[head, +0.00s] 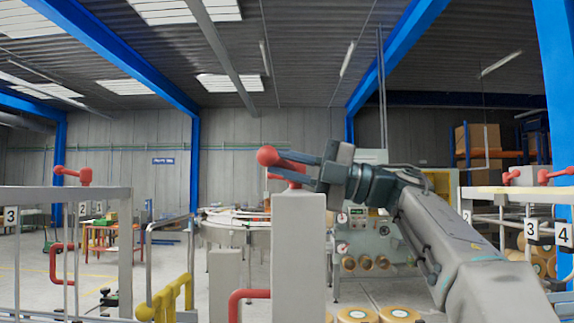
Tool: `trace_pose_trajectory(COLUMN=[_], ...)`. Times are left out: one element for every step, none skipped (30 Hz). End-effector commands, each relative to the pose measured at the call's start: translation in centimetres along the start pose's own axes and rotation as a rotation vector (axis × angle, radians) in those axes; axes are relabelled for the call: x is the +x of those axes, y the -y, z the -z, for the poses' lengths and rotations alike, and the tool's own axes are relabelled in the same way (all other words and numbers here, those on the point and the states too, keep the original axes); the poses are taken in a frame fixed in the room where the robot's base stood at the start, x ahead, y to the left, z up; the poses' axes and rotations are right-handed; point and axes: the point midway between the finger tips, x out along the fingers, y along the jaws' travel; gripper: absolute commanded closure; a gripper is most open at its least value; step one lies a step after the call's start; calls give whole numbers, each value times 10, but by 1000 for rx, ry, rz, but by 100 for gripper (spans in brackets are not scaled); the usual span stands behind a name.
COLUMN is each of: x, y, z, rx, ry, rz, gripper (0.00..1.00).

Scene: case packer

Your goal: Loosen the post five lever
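A grey post (299,255) stands in the middle of the head view, close to me. A red lever (267,156) with a round knob sits on top of it, its knob pointing left. No number shows on this post, so I cannot confirm that it is post five. My gripper (275,163) reaches in from the right at the height of the lever. Its two dark fingers are apart, one higher and one lower, with red of the lever showing between them. I cannot tell whether either finger touches the lever. The fingers partly hide the lever's arm.
Other red levers stand on the frame at left (84,176) and the frame at right (522,176). Plates 3 (11,217) and 4 (563,233) hang there. A red bent pipe (245,298) is beside the post. A machine (362,245) with rolls stands behind my arm.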

Motion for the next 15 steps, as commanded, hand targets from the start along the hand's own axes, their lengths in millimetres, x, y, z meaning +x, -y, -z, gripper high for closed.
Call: trace_pose_trajectory(x=[-1,-1,-2,-3,-4,-5,-6,-7,-7,-8,-8,-8,-8,-8,-8], y=[0,0,-1,-1,-1,-2,-2,-2,-2,-2,-2,-2,-2,-2,-2], z=[-1,-1,-1,-1,-1,0,0,0,0,0,1,1,1,1,1], rx=[3,6,9,13,18,22,25,27,30,31,32,32,33,33,33], ry=[-8,-17,-34,-49,-63,-82,-94,-105,-114,-119,-123,-125,-126,-125,-125], rz=[1,1,2,4,4,6,7,8,9,10,11,12,12,12,12], gripper=[100,100,100,100,100,100,100,100,100,100,100,100,100,100,100])
